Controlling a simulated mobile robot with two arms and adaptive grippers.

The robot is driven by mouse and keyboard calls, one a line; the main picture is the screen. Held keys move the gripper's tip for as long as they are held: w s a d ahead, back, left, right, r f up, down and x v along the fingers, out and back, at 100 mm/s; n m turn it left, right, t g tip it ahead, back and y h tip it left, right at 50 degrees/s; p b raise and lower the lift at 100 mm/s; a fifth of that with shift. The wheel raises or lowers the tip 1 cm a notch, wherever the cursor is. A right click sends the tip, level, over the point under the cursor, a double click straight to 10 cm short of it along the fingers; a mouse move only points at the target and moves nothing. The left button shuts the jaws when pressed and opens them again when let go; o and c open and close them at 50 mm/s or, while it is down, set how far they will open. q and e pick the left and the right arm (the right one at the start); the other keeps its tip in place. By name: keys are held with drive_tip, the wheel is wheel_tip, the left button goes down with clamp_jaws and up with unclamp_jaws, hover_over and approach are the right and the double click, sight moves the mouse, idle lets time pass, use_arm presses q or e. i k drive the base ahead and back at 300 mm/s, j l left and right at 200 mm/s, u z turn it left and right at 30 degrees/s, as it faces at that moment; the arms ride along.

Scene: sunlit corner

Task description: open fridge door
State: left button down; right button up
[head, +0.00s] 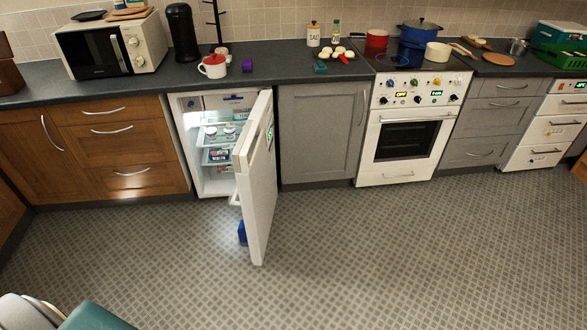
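The fridge (198,184) is built in under the counter, between the wooden drawers and a grey cabinet. Its white door (260,190) stands wide open, hinged on the right and swung out into the room. The lit inside shows shelves with jars and packages, and a blue item (242,232) shows at the low part of the door's inner side. The door hides the right part of the inside. Neither of my grippers is in view.
Wooden drawers (128,150) are left of the fridge; a grey cabinet (318,135) and a white oven (408,130) are to the right. The tiled floor (390,255) in front is clear. A grey and green object (95,317) is at the bottom left.

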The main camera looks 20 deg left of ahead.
sight(255, 168)
drive_tip(key=j+z, duration=0.35)
drive_tip(key=j, duration=0.15)
drive_tip(key=j+z, duration=0.7)
drive_tip(key=j, duration=0.25)
drive_tip(key=k+j+z, duration=0.15)
drive_tip(key=j+z, duration=0.2)
drive_tip(key=k+j+z, duration=0.2)
drive_tip(key=j+z, duration=0.15)
drive_tip(key=j, duration=0.15)
